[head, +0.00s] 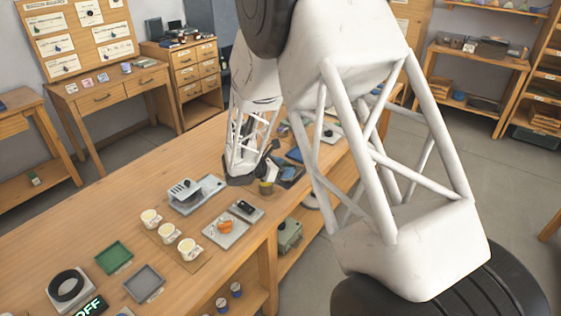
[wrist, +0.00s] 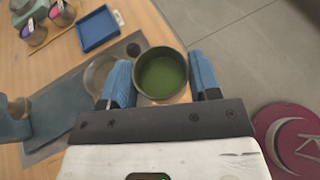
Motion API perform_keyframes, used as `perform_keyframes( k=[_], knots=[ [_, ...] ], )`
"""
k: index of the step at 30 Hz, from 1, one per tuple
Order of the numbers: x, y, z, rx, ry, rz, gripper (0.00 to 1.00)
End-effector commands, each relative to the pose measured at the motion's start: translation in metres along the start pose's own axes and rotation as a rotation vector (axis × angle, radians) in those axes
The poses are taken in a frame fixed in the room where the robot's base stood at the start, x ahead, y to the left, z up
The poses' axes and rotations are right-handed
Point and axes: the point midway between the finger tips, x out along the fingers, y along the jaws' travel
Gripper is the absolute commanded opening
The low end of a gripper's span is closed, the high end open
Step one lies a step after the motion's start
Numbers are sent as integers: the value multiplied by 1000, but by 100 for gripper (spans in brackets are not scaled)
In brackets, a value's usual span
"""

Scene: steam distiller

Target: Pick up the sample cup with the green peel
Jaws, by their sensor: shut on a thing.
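In the wrist view, the sample cup with the green peel (wrist: 162,76) is a dark round cup with a green surface inside. My gripper (wrist: 163,84) has its two blue fingers on either side of this cup and is shut on it. The cup looks upright, seen from above. The wooden table lies below it; whether the cup touches the table cannot be told.
In the wrist view, a blue tray (wrist: 97,28) and cups with purple and pink contents (wrist: 62,13) stand at the upper left. A clear round vessel (wrist: 99,72) is left of the gripper. In the head view, white cups (head: 189,248) stand on the table (head: 80,220).

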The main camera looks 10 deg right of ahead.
Motion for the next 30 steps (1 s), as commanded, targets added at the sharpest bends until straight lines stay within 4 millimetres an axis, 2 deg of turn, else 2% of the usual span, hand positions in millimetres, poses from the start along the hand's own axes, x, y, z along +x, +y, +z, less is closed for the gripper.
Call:
perform_keyframes(
  k=[4,12,30],
  knots=[
    [-7,-19,0,1,0,0,27],
    [-14,-38,-1,1,0,0,27],
    [-16,-42,-2,1,0,0,27]
  ],
)
